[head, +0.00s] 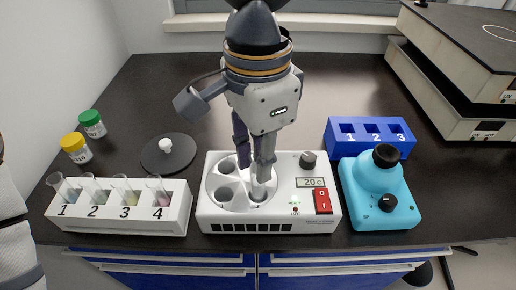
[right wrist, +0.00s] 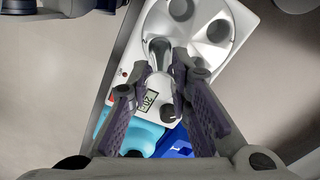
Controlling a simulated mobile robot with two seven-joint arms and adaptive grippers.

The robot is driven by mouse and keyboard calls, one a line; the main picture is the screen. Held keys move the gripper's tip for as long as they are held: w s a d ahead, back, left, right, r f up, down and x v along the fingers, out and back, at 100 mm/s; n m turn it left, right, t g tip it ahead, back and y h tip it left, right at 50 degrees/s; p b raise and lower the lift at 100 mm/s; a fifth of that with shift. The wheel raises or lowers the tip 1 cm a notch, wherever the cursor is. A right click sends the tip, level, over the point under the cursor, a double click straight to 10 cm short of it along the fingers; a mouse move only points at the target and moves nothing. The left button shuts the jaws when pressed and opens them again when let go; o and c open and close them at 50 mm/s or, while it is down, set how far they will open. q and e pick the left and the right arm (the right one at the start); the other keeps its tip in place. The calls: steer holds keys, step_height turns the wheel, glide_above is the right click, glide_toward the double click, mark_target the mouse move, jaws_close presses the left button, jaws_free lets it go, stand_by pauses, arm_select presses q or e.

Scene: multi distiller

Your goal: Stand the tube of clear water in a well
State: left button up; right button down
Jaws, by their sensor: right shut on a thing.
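My right gripper (head: 256,155) comes down from above and is shut on a clear glass tube (head: 259,189). The tube stands roughly upright, its lower end at or in the front right well of the white heating block (head: 214,214). How deep it sits is hard to tell, and its contents are not clear. In the right wrist view the tube (right wrist: 160,49) shows between the fingertips of the right gripper (right wrist: 162,68). Other round wells of the block, such as the left one (head: 225,194), look empty. My left gripper is out of the picture.
A white numbered rack (head: 120,225) with several tubes stands left. Behind it are a black lid (head: 168,153), a yellow-capped bottle (head: 76,148) and a green-capped bottle (head: 92,124). A cyan device (head: 378,203) and a blue numbered rack (head: 371,137) stand right.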

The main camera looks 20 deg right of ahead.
steer(key=shift+f, duration=1.45)
steer(key=c, duration=1.4)
jaws_free()
step_height(320, 180, up, 7)
steer(key=shift+r, duration=0.1)
